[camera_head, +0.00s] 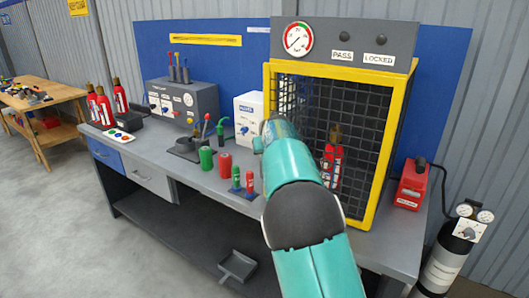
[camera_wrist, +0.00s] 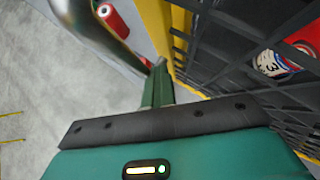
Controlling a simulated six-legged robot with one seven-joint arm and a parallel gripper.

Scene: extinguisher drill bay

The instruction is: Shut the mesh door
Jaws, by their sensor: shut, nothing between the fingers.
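The mesh door (camera_head: 355,83) has a yellow frame and dark wire mesh, and stands at the front of the cage on the bench. I cannot tell whether it sits flush with the cage. In the wrist view its yellow frame (camera_wrist: 152,22) and mesh (camera_wrist: 220,45) fill the upper middle and right. My gripper (camera_wrist: 160,66) is shut and empty, with its green fingertips close to the yellow frame; contact cannot be told. In the head view my teal arm covers the door's lower left and hides the fingers. A red extinguisher (camera_head: 331,168) shows behind the mesh; its label shows in the wrist view (camera_wrist: 272,62).
The grey bench (camera_head: 135,150) holds red and green cylinders (camera_head: 206,158) left of the cage. A gauge panel (camera_head: 345,40) tops the cage. A red box (camera_head: 411,185) stands to its right, and a dark gas cylinder (camera_head: 448,255) beyond. The floor at left is open.

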